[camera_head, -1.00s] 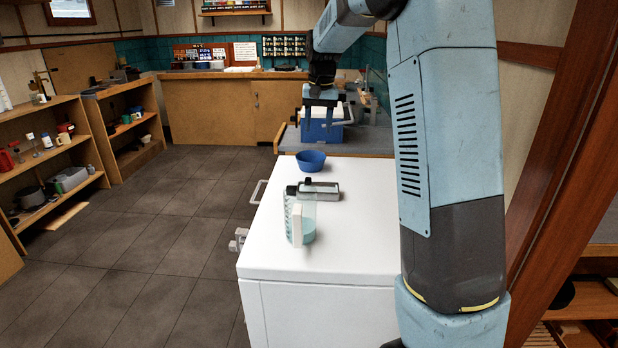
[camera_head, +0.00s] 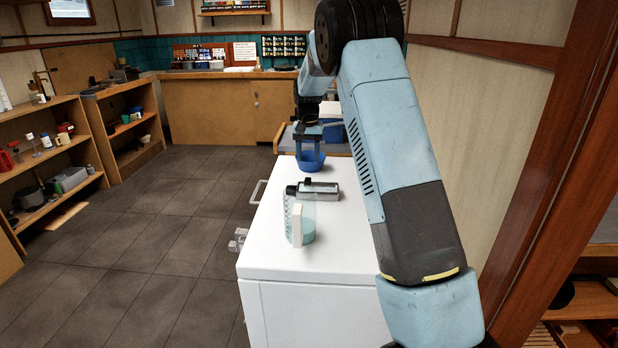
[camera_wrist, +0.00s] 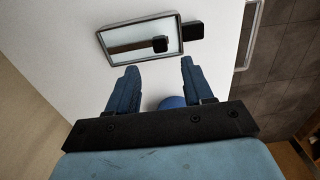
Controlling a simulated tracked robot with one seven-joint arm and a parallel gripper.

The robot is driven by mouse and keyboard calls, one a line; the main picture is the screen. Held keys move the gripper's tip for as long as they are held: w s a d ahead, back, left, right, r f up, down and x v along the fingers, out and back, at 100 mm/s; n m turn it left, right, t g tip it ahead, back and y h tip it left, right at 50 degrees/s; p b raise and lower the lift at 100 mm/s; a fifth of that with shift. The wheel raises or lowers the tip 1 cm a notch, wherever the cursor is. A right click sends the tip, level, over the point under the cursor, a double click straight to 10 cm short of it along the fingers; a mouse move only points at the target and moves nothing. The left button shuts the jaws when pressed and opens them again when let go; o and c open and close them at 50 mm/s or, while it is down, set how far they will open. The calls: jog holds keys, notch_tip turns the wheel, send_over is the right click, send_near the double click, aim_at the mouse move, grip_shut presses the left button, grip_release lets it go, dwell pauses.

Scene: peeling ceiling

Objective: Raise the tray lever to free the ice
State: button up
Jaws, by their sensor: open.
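A small grey metal ice tray (camera_head: 322,192) lies on the white chest top, and it also shows in the wrist view (camera_wrist: 118,32). A lever (camera_wrist: 130,47) with a black knob (camera_wrist: 160,44) lies along the middle of the tray. A black block sticks out from the tray's end (camera_wrist: 194,31). My gripper (camera_head: 309,162) is open and empty, pointing down near the blue bowl behind the tray. In the wrist view its fingertips (camera_wrist: 160,67) are apart, with the tray beyond them and nothing between the tips. I cannot tell its exact height.
A blue bowl (camera_head: 311,163) stands behind the tray, partly hidden by my gripper. A clear jug (camera_head: 293,218) with a white handle stands in front of the tray. The white chest top (camera_head: 350,245) is clear to the front right. A bench with a blue-and-white box (camera_head: 333,132) is behind.

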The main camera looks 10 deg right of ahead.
aim_at(308, 178)
notch_tip(308, 178, down, 9)
jog(key=shift+r, duration=0.15)
jog(key=shift+c, duration=0.5)
grip_shut()
